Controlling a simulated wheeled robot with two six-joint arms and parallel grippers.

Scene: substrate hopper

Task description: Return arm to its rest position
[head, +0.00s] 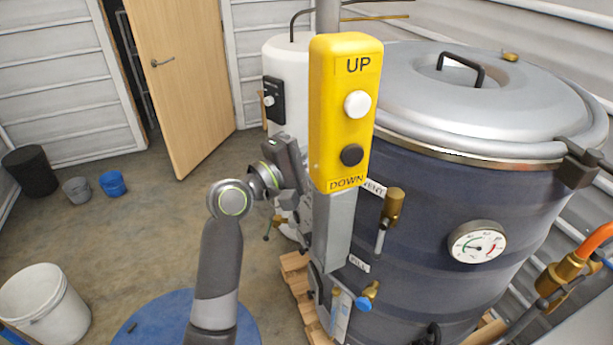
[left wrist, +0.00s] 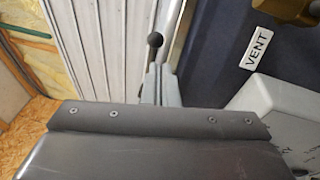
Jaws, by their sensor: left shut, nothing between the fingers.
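My left arm (head: 217,275) rises from the bottom of the head view and bends right at the elbow. My left gripper (head: 291,163) is just left of the yellow UP/DOWN control box (head: 344,112), partly behind it, and holds nothing; its fingertips are hard to make out. The box has a white button (head: 357,104) at UP and a dark button (head: 351,155) at DOWN. In the left wrist view a dark grey plate with screws (left wrist: 160,118) fills the lower part. My right gripper is not in view.
A large dark blue drum (head: 420,210) with a grey lid (head: 470,95), gauge (head: 477,242) and valves stands close on the right. A white tank (head: 290,62) is behind the box. Buckets (head: 45,305) and a blue round top (head: 170,320) are at left. The floor at left centre is clear.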

